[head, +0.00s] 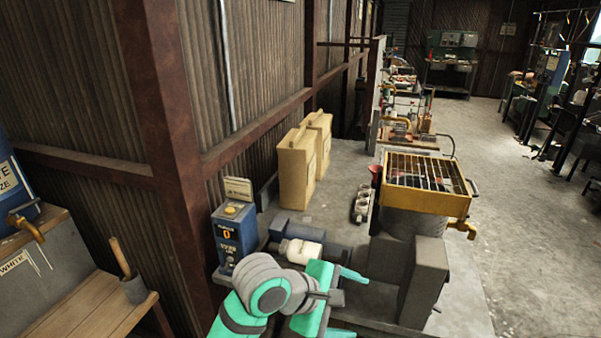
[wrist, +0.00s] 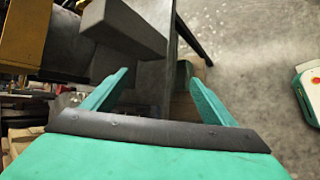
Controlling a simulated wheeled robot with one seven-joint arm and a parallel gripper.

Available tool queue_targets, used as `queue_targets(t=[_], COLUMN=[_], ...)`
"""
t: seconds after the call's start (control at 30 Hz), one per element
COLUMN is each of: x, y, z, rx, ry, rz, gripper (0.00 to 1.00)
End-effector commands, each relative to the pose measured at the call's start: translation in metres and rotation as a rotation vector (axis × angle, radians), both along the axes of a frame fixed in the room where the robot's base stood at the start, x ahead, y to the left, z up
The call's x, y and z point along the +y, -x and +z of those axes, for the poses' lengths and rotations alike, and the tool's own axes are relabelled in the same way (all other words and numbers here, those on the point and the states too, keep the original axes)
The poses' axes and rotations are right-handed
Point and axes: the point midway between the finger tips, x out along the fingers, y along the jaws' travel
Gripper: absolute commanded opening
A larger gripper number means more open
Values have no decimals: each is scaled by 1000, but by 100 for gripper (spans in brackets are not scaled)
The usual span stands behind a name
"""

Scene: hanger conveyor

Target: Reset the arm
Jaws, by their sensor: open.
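My gripper (head: 350,304) is at the bottom middle of the head view, at the end of my grey and green arm. Its two teal fingers stand apart with nothing between them. In the wrist view my gripper (wrist: 155,95) also shows open and empty, its fingers spread wide. It is beside the grey block on the front of the machine with the yellow grated tray. I cannot tell from these views whether a finger touches anything.
The yellow grated tray (head: 428,183) and grey block (head: 424,283) stand right of my gripper. A blue counter box (head: 235,240) and a motor (head: 300,235) stand behind it. The concrete floor (head: 525,240) at right is clear.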

Motion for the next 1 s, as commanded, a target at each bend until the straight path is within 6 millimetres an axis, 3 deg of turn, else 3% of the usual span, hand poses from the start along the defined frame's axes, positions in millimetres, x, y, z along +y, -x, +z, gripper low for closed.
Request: queue_targets(t=[0.1, 0.4, 0.67, 1.0], x=[-30, -68, -69, -45], y=[-8, -28, -34, -15], z=[5, 13, -3, -62], rx=[-106, -382, -587, -781], ry=[127, 345, 406, 277], rz=[-18, 43, 182, 394], gripper=[79, 79, 79, 79])
